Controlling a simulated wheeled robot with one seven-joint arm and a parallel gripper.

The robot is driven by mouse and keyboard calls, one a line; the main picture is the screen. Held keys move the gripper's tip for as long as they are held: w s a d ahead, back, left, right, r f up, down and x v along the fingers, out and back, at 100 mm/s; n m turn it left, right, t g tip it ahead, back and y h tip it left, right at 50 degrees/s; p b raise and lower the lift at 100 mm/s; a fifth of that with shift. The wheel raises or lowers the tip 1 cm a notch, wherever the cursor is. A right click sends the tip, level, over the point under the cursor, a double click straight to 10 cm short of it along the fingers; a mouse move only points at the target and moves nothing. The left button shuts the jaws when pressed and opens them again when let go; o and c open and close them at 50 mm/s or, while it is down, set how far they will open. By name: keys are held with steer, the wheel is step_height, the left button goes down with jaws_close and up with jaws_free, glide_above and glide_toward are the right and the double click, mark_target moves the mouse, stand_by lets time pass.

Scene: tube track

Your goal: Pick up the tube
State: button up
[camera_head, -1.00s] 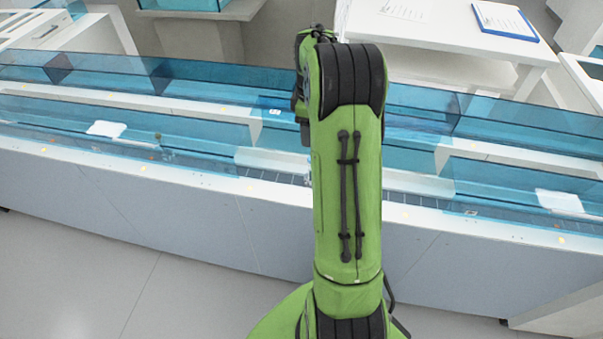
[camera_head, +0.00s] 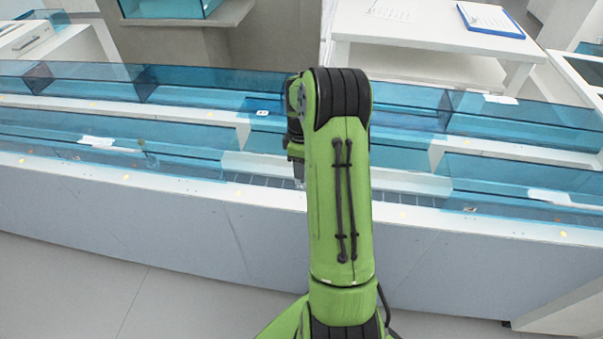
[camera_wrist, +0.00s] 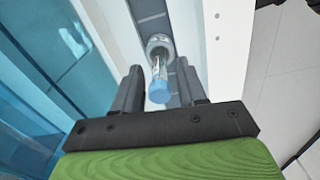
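The clear tube (camera_wrist: 159,68) with a blue cap (camera_wrist: 159,92) stands in a round pale holder (camera_wrist: 159,43) on the dark track, in the wrist view. My gripper (camera_wrist: 160,72) is open, with one finger on each side of the tube. Gaps show between the tube and both fingers. In the head view, my green arm reaches over the track, and a small part of my gripper (camera_head: 299,172) shows at its left edge. The tube cannot be made out in the head view, where my arm covers part of the track.
The track line (camera_head: 262,180) runs along a long white bench (camera_head: 130,215). Blue see-through guards (camera_head: 200,90) stand behind it and to both sides. A white wall (camera_wrist: 228,45) runs close to the right finger in the wrist view. A table with a blue clipboard (camera_head: 491,19) stands behind.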

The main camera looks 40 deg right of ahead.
steer(key=c, duration=0.6)
step_height(320, 180, up, 10)
steer(key=p, duration=0.3)
steer(key=shift+c, duration=0.2)
steer(key=shift+f+b, duration=2.8)
steer(key=shift+f, duration=1.95)
